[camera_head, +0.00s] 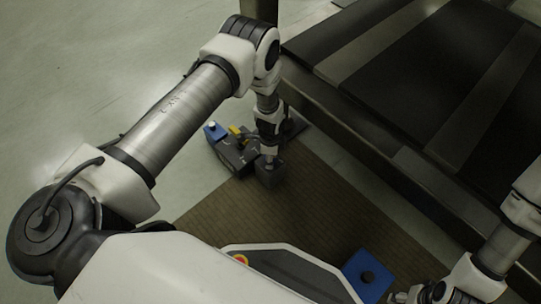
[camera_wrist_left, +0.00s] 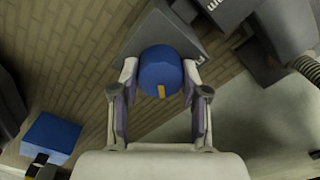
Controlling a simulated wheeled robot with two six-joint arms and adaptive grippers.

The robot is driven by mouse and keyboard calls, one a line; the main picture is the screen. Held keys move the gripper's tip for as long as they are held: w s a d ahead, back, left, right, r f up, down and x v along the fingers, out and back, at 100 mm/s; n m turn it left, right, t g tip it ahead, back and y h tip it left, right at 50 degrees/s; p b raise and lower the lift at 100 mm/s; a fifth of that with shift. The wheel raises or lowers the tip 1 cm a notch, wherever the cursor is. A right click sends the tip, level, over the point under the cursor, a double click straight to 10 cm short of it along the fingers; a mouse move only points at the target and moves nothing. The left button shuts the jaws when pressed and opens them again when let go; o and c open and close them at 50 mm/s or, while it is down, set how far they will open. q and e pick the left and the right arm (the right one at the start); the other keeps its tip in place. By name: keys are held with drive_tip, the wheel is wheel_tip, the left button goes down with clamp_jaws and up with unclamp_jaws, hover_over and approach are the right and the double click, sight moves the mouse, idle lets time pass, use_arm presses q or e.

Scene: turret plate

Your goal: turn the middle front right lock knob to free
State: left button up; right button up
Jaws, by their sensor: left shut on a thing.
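A round blue knob (camera_wrist_left: 160,70) with a yellow mark at its near edge sits on a dark grey block (camera_wrist_left: 160,32) in the left wrist view. My left gripper (camera_wrist_left: 160,88) has a finger on each side of the knob and is shut on it. In the head view my left gripper (camera_head: 268,165) points down at a dark block (camera_head: 268,178) on the brown floor area; the knob is hidden there. My right gripper (camera_head: 402,296) shows only partly at the lower edge, and its jaws cannot be made out.
A dark unit (camera_head: 238,158) with a blue block (camera_head: 214,131) and a yellow part (camera_head: 236,130) stands left of my left gripper. A large dark slatted structure (camera_head: 420,90) fills the right. Brown floor (camera_head: 310,205) between is clear.

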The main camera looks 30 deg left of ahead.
use_arm(q)
drive_tip(key=shift+m, duration=0.4)
drive_tip(key=o, duration=1.1)
drive_tip(key=shift+o, duration=0.2)
wheel_tip(320, 180, up, 12)
drive_tip(key=shift+s, duration=0.1)
